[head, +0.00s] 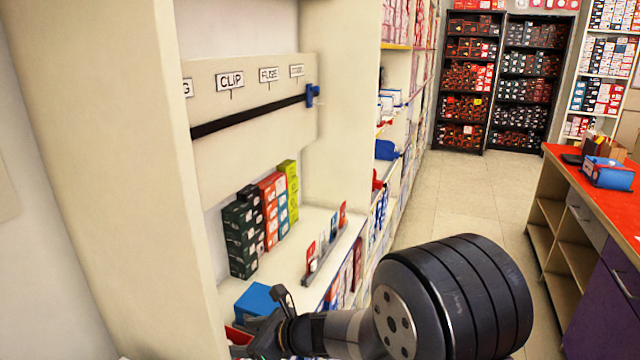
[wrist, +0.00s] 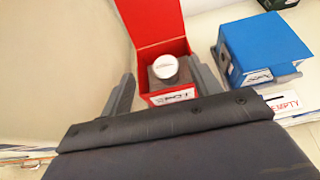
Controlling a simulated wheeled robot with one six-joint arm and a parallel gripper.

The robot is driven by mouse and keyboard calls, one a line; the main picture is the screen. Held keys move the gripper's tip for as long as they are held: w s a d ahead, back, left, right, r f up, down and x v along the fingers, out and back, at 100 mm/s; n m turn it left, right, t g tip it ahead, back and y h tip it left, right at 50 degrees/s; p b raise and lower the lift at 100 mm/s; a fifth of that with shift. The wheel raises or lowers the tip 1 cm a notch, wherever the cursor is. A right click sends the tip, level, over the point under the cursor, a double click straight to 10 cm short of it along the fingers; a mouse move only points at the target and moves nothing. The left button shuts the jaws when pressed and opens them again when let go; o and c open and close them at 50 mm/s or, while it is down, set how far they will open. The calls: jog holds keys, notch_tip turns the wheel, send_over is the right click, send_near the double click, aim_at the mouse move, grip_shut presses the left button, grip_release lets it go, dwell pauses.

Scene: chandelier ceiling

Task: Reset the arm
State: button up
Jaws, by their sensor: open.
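My gripper (head: 262,322) is at the bottom of the head view, low at the front of the shelf unit. The wrist view shows its two grey fingers (wrist: 162,68) spread apart. An open red box (wrist: 158,30) lies ahead between the fingers, its lid raised. A silver round-topped part (wrist: 164,67) sits in dark padding in the box, and the fingers are apart from it. My dark wrist housing hides the near part of the scene.
A blue box (wrist: 262,48) stands right of the red box, beside an "EMPTY" label (wrist: 287,104). The shelf (head: 297,262) holds coloured cartons (head: 262,218) and a small rack (head: 325,245). A red-topped counter (head: 600,190) stands at right. The aisle floor (head: 470,200) is clear.

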jog(key=shift+s+d+f+y+b, duration=0.15)
jog(key=shift+f+y+b, duration=0.25)
jog(key=shift+b, duration=0.6)
jog(key=shift+d+f+y+b, duration=0.2)
jog(key=shift+f+b, duration=0.3)
jog(key=shift+b, duration=0.5)
jog(key=shift+t, duration=0.3)
